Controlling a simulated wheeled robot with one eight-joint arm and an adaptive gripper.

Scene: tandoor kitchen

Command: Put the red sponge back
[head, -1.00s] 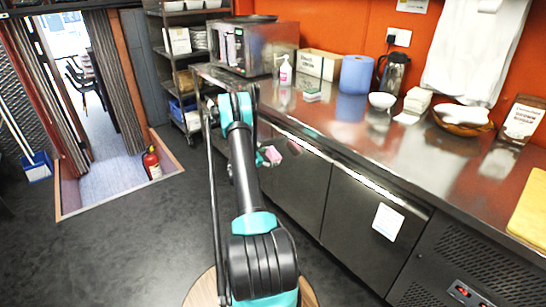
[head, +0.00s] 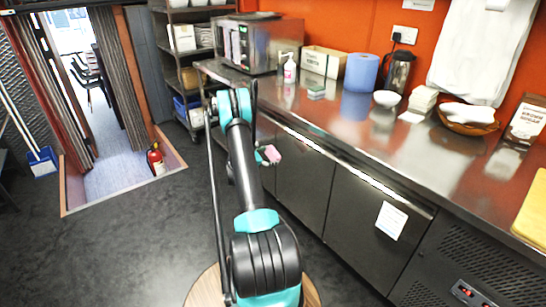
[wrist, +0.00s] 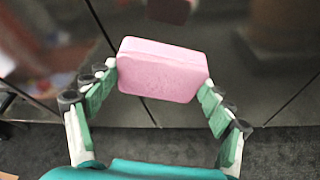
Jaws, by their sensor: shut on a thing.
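The red sponge, which looks pink (wrist: 162,70), is a rounded block held between the two fingers of my gripper (wrist: 160,85) in the wrist view. My gripper is shut on its two short ends. In the head view the sponge (head: 272,154) shows small and pink at the end of my arm. It appears in front of the steel cabinet doors, clear of the worktop's front edge. My gripper (head: 264,156) is partly hidden behind my arm there.
A steel worktop (head: 400,145) runs along the orange wall. It bears a green-topped block (head: 316,92), a soap bottle (head: 289,70), a blue roll (head: 361,73), a white bowl (head: 386,98) and a microwave (head: 246,45). A fire extinguisher (head: 156,160) stands left. The dark floor (head: 120,240) is open.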

